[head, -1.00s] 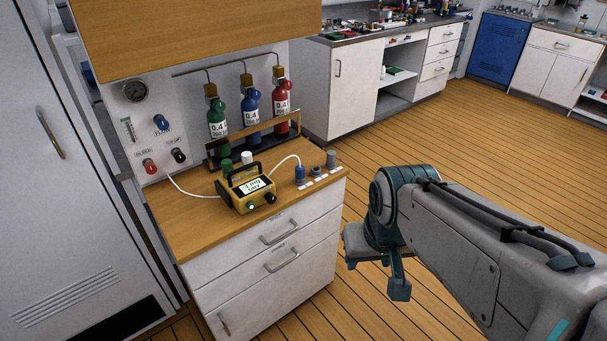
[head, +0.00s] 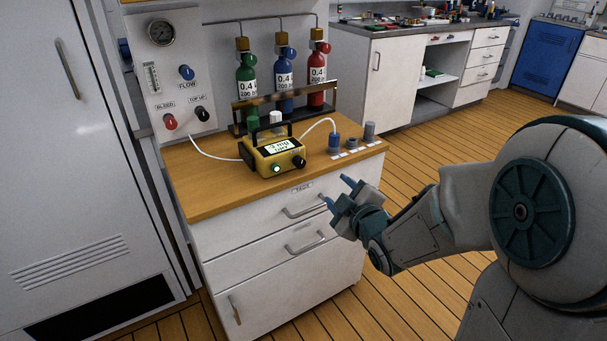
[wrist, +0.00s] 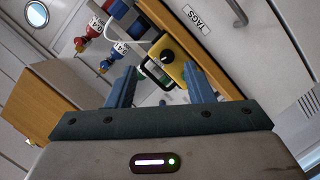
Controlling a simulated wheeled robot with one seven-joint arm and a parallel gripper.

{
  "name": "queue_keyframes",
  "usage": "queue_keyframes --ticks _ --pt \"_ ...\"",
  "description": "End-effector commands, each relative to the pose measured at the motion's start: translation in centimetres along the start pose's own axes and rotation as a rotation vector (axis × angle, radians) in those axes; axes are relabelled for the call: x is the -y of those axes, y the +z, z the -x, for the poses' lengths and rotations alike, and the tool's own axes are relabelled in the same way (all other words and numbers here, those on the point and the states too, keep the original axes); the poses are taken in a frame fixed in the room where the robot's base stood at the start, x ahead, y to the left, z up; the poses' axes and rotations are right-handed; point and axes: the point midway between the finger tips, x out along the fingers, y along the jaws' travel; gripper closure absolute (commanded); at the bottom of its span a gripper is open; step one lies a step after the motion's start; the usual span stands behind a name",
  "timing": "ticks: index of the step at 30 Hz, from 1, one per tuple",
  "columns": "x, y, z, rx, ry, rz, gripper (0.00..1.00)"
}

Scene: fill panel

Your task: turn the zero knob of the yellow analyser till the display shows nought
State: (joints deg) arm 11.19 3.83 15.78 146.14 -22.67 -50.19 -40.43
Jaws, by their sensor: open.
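The yellow analyser (head: 262,164) stands on the wooden counter top (head: 205,185) of a white cabinet, with a dark carry handle over it. Its lit display (head: 281,147) faces up and front; the characters are too small to read surely. A black knob (head: 299,162) is at its front right corner, beside a green-lit button (head: 277,169). My gripper (head: 340,193) is open and empty, in front and to the right of the analyser, apart from it. In the wrist view the analyser (wrist: 180,72) and its black knob (wrist: 168,56) show beyond and between my open fingers.
Green, blue and red cylinders (head: 316,88) stand in a rack behind the analyser. A blue-capped fitting (head: 334,143) with a white tube stands to its right. A panel with a gauge (head: 161,33) and knobs is at the left.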

Motion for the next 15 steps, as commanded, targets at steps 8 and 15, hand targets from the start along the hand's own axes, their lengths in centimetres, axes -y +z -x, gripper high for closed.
queue_keyframes --ticks 8,15 --pt "2.4 -0.8 -1.0 -0.191 0.076 0.08 0.53" --pt "2.1 -1.6 -2.4 -0.211 0.083 0.086 0.53"
